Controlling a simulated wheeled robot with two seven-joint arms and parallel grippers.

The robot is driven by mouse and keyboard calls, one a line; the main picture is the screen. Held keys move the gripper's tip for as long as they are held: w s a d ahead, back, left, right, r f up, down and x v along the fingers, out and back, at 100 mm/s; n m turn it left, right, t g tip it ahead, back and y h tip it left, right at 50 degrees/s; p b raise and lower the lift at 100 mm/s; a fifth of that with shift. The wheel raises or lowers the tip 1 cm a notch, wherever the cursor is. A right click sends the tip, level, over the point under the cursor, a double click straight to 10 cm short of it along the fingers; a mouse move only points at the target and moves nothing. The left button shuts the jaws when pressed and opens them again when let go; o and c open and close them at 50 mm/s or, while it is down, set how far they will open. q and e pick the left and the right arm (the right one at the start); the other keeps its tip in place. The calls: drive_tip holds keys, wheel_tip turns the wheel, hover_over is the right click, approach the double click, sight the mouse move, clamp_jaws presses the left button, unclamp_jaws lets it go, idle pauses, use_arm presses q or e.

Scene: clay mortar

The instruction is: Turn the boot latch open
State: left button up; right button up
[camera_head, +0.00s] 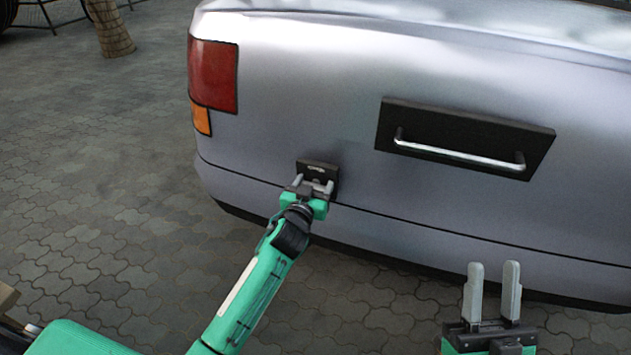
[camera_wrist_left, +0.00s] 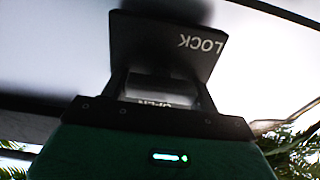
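The boot latch plate (camera_head: 318,168) is a small dark panel low on the silver car's rear, below the tail light. In the left wrist view, the latch plate (camera_wrist_left: 165,45) bears the word LOCK, upside down, and part of the word OPEN nearer my gripper. My left gripper (camera_head: 313,183) is at the plate with its fingers apart. A grey block, which looks like the latch handle (camera_wrist_left: 160,86), lies between the fingers in the left wrist view; contact with it cannot be made out. My right gripper (camera_head: 494,266) is open and empty, pointing up at the lower right.
A black panel with a silver bar handle (camera_head: 460,153) is on the car's rear to the right of the latch. The bumper's lower edge runs below the latch. Paved ground (camera_head: 100,180) is clear to the left. A tree trunk (camera_head: 110,30) stands at the far left.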

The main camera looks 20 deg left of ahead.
use_arm(q)
drive_tip(key=c, duration=0.4)
use_arm(e)
drive_tip(key=shift+w, duration=0.1)
